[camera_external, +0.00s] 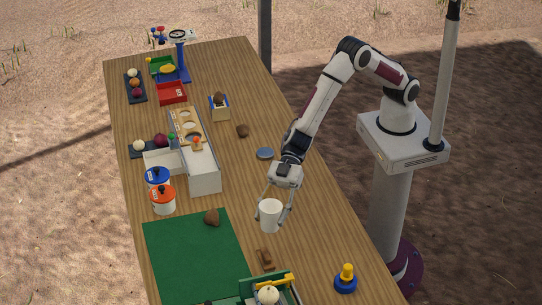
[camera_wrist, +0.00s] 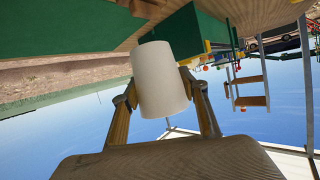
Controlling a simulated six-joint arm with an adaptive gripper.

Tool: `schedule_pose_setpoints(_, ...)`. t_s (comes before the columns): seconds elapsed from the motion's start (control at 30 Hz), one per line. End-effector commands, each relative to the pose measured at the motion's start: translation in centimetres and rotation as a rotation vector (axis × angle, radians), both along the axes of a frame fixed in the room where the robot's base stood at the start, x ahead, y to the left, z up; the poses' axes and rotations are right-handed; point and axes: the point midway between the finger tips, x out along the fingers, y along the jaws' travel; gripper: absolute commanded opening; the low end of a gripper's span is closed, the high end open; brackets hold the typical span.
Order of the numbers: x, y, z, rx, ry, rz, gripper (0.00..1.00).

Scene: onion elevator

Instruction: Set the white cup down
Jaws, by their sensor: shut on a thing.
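The white cup (camera_external: 269,216) is held between the two fingers of my gripper (camera_external: 273,205), over the right half of the wooden table. It looks upright in the outside view. In the wrist view the white cup (camera_wrist: 160,80) fills the space between the fingers of my gripper (camera_wrist: 165,90) and looks slightly tilted in that picture. My gripper is shut on the cup's sides. I cannot tell whether the cup's base touches the table or hangs a little above it.
A green mat (camera_external: 195,255) lies left of the cup, with a brown lump (camera_external: 212,217) near its far edge. A small brown block (camera_external: 264,257) lies in front of the cup. A blue and yellow piece (camera_external: 346,279) stands front right. Orange-lidded (camera_external: 162,200) and blue-lidded (camera_external: 157,177) jars stand left.

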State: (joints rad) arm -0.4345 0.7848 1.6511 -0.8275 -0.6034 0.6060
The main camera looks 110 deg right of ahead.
Motion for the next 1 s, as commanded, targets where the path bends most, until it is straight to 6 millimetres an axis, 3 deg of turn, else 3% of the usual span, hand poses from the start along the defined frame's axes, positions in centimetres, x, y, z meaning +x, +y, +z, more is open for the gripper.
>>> schedule_pose_setpoints(0.13, -4.5, 2.7, 0.0, -0.001, 0.023, 0.041, 0.25)
schedule_pose_setpoints(0.33, -8.7, 3.8, -0.6, -0.010, 0.046, 0.062, 0.25)
schedule_pose_setpoints(0.53, -9.8, 2.8, -1.9, -0.029, 0.056, 0.051, 0.25)
schedule_pose_setpoints(1.0, -9.6, 2.9, -1.9, -0.034, 0.041, 0.054, 0.25)
